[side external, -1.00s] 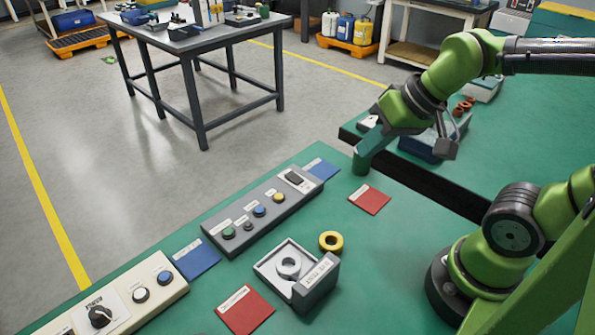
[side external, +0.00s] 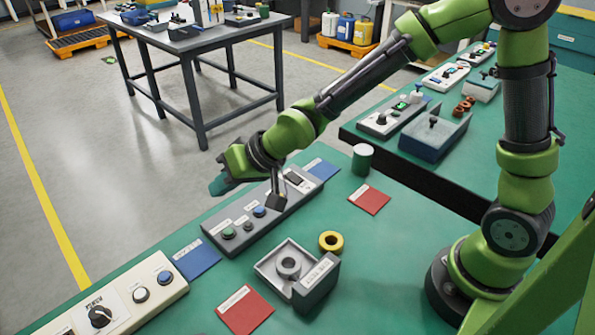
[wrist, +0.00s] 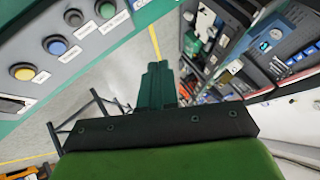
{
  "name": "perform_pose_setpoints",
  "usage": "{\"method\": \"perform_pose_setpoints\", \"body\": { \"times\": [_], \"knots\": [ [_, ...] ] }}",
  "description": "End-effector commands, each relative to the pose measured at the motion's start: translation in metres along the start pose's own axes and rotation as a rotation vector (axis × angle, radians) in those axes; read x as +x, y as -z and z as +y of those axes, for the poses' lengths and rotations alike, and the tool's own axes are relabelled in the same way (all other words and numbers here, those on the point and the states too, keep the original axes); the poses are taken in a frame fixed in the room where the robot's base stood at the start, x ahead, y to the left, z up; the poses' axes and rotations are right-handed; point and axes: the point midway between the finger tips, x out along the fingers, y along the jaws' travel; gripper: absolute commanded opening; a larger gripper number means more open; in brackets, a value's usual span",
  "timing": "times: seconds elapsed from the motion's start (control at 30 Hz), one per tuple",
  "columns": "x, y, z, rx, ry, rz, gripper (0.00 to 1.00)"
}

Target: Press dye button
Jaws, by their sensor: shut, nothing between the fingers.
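The grey button panel (side external: 262,228) lies on the green bench. A green button (side external: 228,233), a small dark button (side external: 247,226) and a blue button (side external: 259,211) show on it; the labels are too small to read. My wrist hides the yellow button in the side view, but the wrist view shows that yellow button (wrist: 23,71) at the upper left, near the blue one (wrist: 55,45). My gripper (side external: 217,186) is shut and empty, its teal fingers pointing left, apparently above the panel's far side. The closed fingers also show in the wrist view (wrist: 156,78).
A green cylinder (side external: 362,159) stands right of the panel. A grey fixture (side external: 288,265), yellow ring (side external: 331,242), red cards (side external: 369,200) and a cream control box (side external: 130,300) are on the bench. Bench space between panel and fixture is clear.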

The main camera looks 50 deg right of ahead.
Motion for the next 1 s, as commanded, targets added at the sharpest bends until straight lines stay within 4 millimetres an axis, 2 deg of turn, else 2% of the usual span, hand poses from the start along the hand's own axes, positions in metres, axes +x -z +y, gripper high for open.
{"method": "perform_pose_setpoints", "body": {
  "times": [0.47,1.0],
  "knots": [
    [0.003,-0.002,0.003,0.009,0.0,0.002,0.0],
    [0.05,-0.037,0.037,0.009,-0.002,0.0,0.0]
  ]
}}
